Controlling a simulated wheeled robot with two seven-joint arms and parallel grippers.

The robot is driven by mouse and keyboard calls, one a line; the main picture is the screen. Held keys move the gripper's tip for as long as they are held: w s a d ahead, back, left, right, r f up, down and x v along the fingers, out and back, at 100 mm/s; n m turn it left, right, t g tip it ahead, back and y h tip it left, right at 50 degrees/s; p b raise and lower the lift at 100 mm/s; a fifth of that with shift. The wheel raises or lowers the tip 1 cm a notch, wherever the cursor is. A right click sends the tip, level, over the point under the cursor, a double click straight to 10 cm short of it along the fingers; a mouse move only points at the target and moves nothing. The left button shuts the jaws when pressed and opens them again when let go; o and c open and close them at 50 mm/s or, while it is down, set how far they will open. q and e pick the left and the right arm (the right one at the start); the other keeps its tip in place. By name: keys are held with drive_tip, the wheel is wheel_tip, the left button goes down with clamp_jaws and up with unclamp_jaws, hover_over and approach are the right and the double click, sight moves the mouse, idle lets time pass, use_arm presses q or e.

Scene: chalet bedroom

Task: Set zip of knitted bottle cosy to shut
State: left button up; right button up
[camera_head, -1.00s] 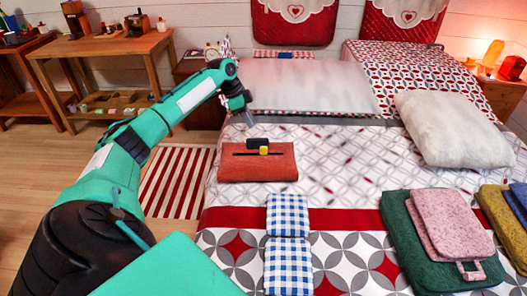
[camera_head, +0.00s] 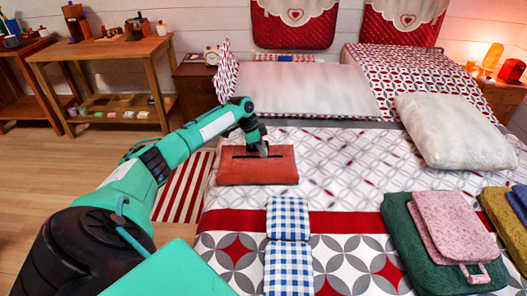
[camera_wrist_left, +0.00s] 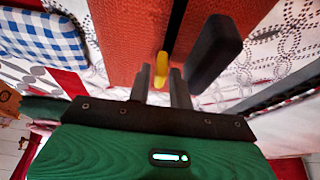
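The knitted bottle cosy is an orange-red flat piece (camera_head: 257,177) lying on the bed; it also fills the upper middle of the left wrist view (camera_wrist_left: 125,40). A dark zip line (camera_wrist_left: 175,25) runs across it. A yellow pull (camera_wrist_left: 161,66) sits on that line, with a black block (camera_wrist_left: 215,52) beside it. My left gripper (camera_head: 264,153) is over the right part of the cosy. In the wrist view its two fingers (camera_wrist_left: 161,82) stand apart, with the yellow pull at the gap between their tips; contact cannot be told. My right gripper is not in view.
A blue checked folded piece (camera_head: 288,245) lies in front of the cosy. A green piece (camera_head: 425,262) with a pink one (camera_head: 452,222) on top lies to the right. A white pillow (camera_head: 455,130) is farther back. The bedcover right of the cosy is clear.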

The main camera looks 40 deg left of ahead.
sight(238, 158)
use_arm(q)
drive_tip(key=shift+w+d+f, duration=0.15)
drive_tip(key=shift+f, duration=0.3)
clamp_jaws()
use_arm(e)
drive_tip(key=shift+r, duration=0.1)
